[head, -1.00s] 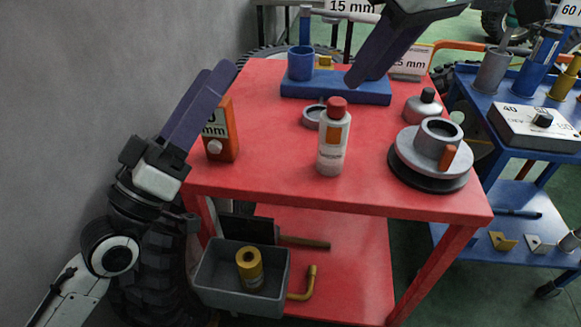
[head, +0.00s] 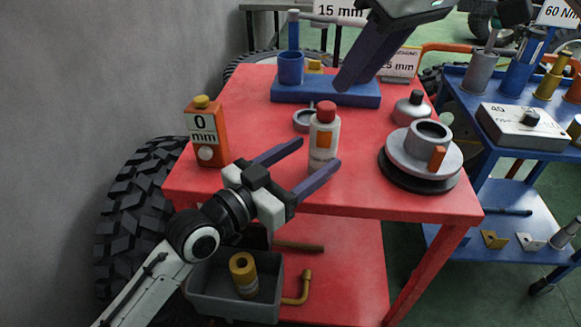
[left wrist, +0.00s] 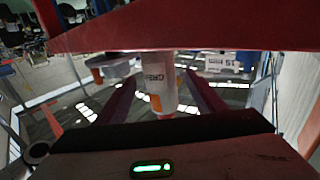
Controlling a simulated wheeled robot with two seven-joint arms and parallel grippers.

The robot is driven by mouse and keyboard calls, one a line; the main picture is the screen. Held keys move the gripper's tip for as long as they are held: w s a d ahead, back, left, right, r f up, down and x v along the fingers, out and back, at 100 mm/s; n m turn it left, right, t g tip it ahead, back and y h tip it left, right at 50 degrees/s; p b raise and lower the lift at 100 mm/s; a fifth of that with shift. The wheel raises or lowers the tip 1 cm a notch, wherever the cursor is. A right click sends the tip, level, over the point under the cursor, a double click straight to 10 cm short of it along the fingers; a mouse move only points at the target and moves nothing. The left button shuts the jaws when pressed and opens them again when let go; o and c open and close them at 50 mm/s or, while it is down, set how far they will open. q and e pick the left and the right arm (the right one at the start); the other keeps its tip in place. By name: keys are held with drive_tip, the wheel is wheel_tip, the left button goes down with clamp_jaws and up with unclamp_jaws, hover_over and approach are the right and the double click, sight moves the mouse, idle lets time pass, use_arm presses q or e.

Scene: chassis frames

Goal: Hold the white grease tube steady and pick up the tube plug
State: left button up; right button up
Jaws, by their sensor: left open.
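The white grease tube (head: 323,140) stands upright near the front edge of the red table. It has an orange label and a red cap (head: 326,111) on top, which looks like the tube plug. My left gripper (head: 319,156) is open and low at the front edge, its purple fingers pointing at the tube. In the left wrist view the tube (left wrist: 160,85) appears between the two fingers (left wrist: 163,98); contact cannot be told. My right gripper (head: 360,66) hangs over the back of the table, apart from the tube; its fingers overlap, so its opening is unclear.
An orange 0 mm box (head: 204,138) stands left on the table (head: 270,115). A grey ring (head: 303,121) lies behind the tube. A grey cup on a disc (head: 415,155) stands right. A blue block (head: 300,92) is at the back. A grey bin (head: 215,295) sits below.

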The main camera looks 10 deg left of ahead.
sight(313, 154)
use_arm(q)
drive_tip(key=shift+x, duration=2.25)
